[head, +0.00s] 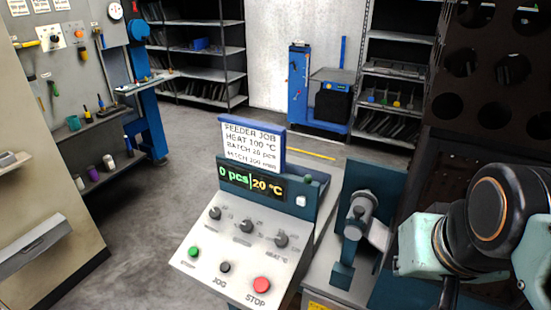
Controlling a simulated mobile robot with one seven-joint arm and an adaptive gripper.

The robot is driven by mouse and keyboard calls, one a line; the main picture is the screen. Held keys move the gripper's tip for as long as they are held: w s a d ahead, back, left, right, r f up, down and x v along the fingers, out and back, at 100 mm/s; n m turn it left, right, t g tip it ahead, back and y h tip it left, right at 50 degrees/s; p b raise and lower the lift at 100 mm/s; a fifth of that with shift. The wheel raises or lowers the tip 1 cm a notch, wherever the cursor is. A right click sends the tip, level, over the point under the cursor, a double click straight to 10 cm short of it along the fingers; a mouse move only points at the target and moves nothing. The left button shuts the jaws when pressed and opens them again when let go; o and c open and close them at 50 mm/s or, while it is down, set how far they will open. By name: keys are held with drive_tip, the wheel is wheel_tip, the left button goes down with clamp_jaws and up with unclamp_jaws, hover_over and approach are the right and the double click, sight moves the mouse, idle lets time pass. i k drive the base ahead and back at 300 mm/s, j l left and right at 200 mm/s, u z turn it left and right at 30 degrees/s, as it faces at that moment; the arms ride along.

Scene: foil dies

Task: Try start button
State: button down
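The control panel (205,283) stands in the lower middle of the head view. Its small green button (193,252) is at the front left, with a tiny label below that looks like START. A black JOG button (225,267) and a larger red STOP button (261,285) sit to its right. Three dark knobs (246,226) are in a row behind; the right one is labelled HEAT °C. The display (251,182) reads 0 pcs and 20 °C. A card (253,146) above reads FEEDER JOB, HEAT 100 °C, BATCH 20; its last line is unclear. My gripper is not visible.
Part of my arm fills the lower right, right of the panel. A teal machine with a grey cylindrical part (361,208) stands beside the panel. A dark perforated rack (470,130) rises at the right. A beige cabinet (40,150) stands left; open floor (135,230) lies between.

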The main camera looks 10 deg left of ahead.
sight(193, 250)
drive_tip(key=u, duration=1.55)
drive_tip(key=i+j+z, duration=0.3)
drive_tip(key=j, duration=0.25)
drive_tip(key=k+l, duration=0.25)
drive_tip(key=k, duration=0.15)
drive_tip(key=k+l, duration=0.25)
drive_tip(key=k, duration=0.2)
drive_tip(key=i+j, duration=0.15)
drive_tip(key=i, duration=0.15)
drive_tip(key=i+j, duration=0.15)
drive_tip(key=i, duration=0.15)
